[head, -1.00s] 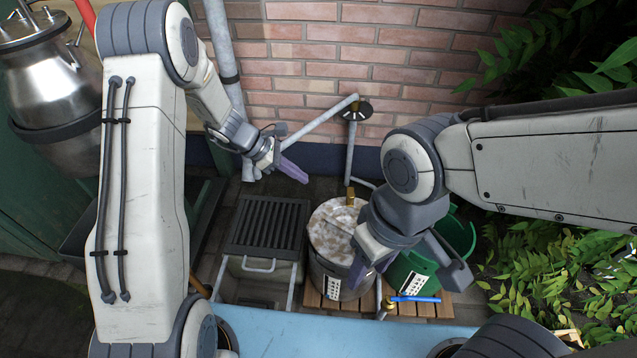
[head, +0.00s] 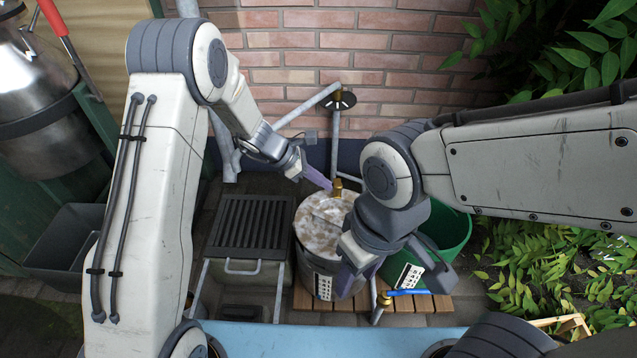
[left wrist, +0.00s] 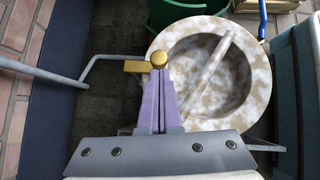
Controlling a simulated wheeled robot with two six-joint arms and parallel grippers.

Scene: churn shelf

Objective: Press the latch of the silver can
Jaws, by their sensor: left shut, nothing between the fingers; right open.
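The silver can (head: 310,262) is a grey cylinder with a label and a mottled white-brown lid (head: 322,222). Its brass latch (head: 337,187) is at the lid's far edge. In the left wrist view the lid (left wrist: 250,95) has a raised rim and a bar across it; a brass knob (left wrist: 159,58) and block show at its left edge. My left gripper (head: 327,186) is shut and empty, its purple fingertips (left wrist: 159,72) right at the knob; I cannot tell whether they touch. My right gripper (head: 398,275) is open and empty, in front of the cans.
A green tub (head: 452,232) stands right of the can on a wooden pallet (head: 300,297). A blue-handled tap (head: 407,292) is in front. A slatted grate (head: 250,222) is at left. A pipe (head: 335,140) rises behind the can by the brick wall. Leafy plants (head: 560,265) fill the right.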

